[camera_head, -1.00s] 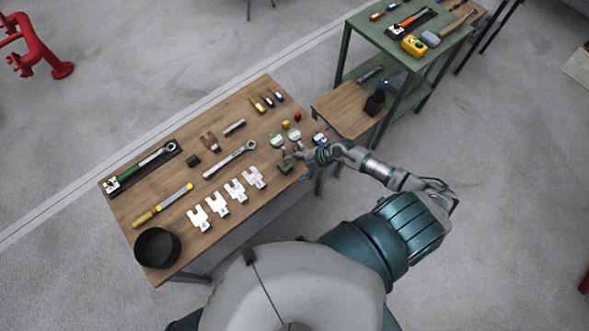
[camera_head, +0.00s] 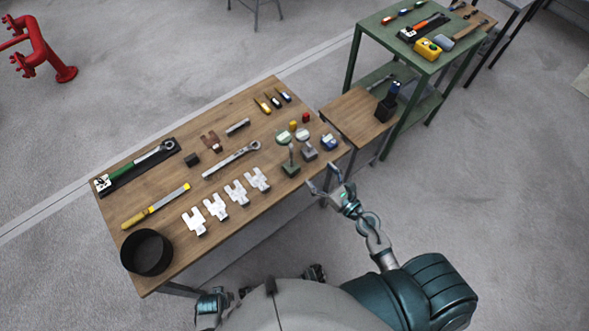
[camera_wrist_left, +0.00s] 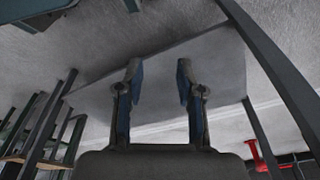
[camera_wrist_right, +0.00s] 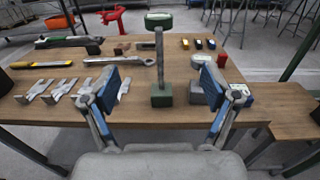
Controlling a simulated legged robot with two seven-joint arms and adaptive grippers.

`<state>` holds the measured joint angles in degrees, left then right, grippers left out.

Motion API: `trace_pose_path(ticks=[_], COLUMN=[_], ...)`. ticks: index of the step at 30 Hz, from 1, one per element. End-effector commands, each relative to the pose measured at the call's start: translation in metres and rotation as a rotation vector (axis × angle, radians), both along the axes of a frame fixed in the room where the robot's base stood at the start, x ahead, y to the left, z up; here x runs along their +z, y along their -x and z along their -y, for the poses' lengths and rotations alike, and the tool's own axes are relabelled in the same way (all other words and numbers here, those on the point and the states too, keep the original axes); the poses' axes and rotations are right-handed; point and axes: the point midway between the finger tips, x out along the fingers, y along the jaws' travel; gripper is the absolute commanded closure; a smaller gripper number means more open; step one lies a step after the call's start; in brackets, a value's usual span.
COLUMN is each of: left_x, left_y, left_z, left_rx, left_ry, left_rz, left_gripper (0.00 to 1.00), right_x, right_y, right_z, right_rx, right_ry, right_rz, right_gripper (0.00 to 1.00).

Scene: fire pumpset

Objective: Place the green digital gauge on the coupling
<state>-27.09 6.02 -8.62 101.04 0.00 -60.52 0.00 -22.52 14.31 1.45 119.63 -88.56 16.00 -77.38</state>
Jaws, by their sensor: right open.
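The green digital gauge (camera_head: 283,136) is near the right end of the wooden table. In the right wrist view the gauge (camera_wrist_right: 158,20) appears at the top of an upright metal post rising from a green block (camera_wrist_right: 161,96). My right gripper (camera_head: 325,180) is open and empty, just off the table's front edge, with the post between its fingers in its own view but beyond them. I cannot identify the coupling in any view.
The wooden table (camera_head: 165,207) also bears wrenches, several silver forked pieces and a black bowl (camera_head: 147,252). A grey-based white gauge (camera_head: 303,135) and a blue item (camera_head: 329,142) stand close right of the green one. A green tool table (camera_head: 376,32) and red pipework (camera_head: 45,50) are farther away.

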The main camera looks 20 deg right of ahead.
Motion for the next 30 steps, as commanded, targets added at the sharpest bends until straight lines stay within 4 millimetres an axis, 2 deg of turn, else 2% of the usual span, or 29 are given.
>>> trace_pose_path(ticks=[3, 9, 12, 15, 23, 30], left_x=[-0.012, -0.038, -0.044, -0.047, -0.049, -0.051], left_y=[0.006, 0.020, 0.024, 0.026, 0.028, 0.028], left_z=[-0.001, -0.003, -0.003, -0.003, -0.004, -0.004], left_rx=[-0.002, -0.005, -0.006, -0.007, -0.007, -0.008], left_ry=[-0.002, -0.002, -0.002, -0.003, -0.003, -0.003], left_rz=[-0.008, -0.016, -0.017, -0.019, -0.018, -0.020], left_gripper=[0.63, 0.63, 0.63, 0.63, 0.63, 0.63], right_x=[0.006, 0.006, 0.004, 0.002, 0.003, 0.003], right_y=[-0.020, -0.066, -0.085, -0.099, -0.119, -0.151], right_z=[-0.008, -0.027, -0.035, -0.040, -0.050, -0.063], right_rx=[0.001, 0.002, 0.002, 0.003, 0.004, 0.003], right_ry=[0.001, 0.000, -0.001, -0.001, -0.002, 0.001], right_rz=[0.007, 0.005, 0.003, 0.002, 0.001, 0.001], right_gripper=[0.14, 0.14, 0.14, 0.14, 0.14, 0.14])
